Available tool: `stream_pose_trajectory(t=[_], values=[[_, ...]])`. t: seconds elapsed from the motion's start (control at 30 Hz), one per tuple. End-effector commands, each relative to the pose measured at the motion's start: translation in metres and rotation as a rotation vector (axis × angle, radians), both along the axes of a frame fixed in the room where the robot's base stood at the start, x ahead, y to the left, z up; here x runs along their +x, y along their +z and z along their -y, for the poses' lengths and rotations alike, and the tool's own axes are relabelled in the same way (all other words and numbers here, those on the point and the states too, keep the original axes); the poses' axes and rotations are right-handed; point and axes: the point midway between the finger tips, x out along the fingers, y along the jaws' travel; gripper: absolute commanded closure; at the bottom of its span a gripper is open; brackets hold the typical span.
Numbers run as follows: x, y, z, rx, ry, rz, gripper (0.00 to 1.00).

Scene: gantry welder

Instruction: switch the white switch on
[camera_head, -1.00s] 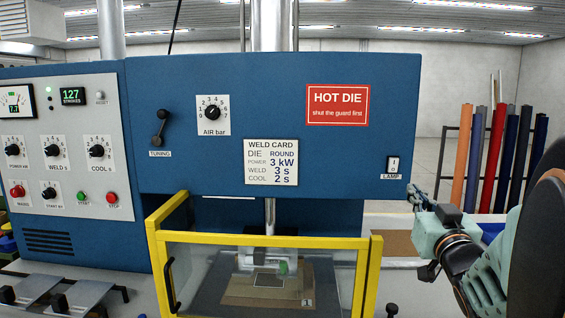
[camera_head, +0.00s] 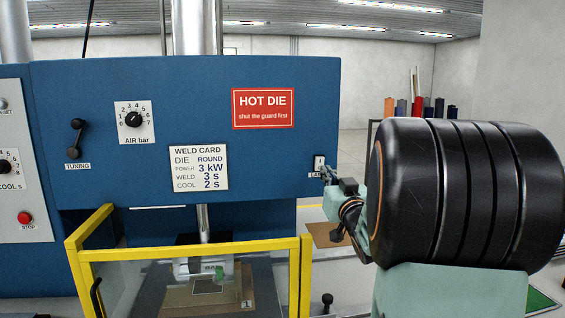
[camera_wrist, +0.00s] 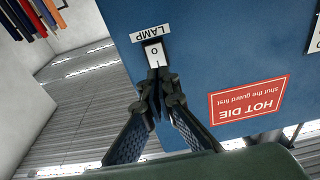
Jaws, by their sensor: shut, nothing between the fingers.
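My gripper (camera_head: 326,171) is shut and empty. In the wrist view the closed fingertips (camera_wrist: 157,68) overlap the part of the switch away from the LAMP label. I cannot tell whether they touch it. The fingertips hide part of the rocker, so its position is unclear.
A yellow-framed guard (camera_head: 190,250) stands below the panel. A red HOT DIE sign (camera_head: 263,108) and a weld card (camera_head: 200,168) are on the panel to the left. Coloured rolls (camera_head: 420,106) stand behind on the right.

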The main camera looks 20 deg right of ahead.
Motion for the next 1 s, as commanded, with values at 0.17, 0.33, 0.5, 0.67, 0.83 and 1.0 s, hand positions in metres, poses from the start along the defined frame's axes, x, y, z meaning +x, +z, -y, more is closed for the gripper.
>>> stream_pose_trajectory(t=[0.17, 0.33, 0.5, 0.67, 0.83, 1.0], values=[[0.026, 0.006, 0.007, 0.001, 0.001, -0.001, 1.0], [0.04, 0.007, 0.01, 0.0, 0.0, -0.001, 1.0], [0.044, 0.007, 0.012, 0.0, -0.001, 0.0, 1.0], [0.044, 0.007, 0.012, 0.0, -0.001, 0.0, 1.0], [0.044, 0.009, 0.011, 0.001, 0.0, -0.005, 1.0], [0.049, 0.017, 0.012, 0.016, 0.003, -0.06, 1.0]])
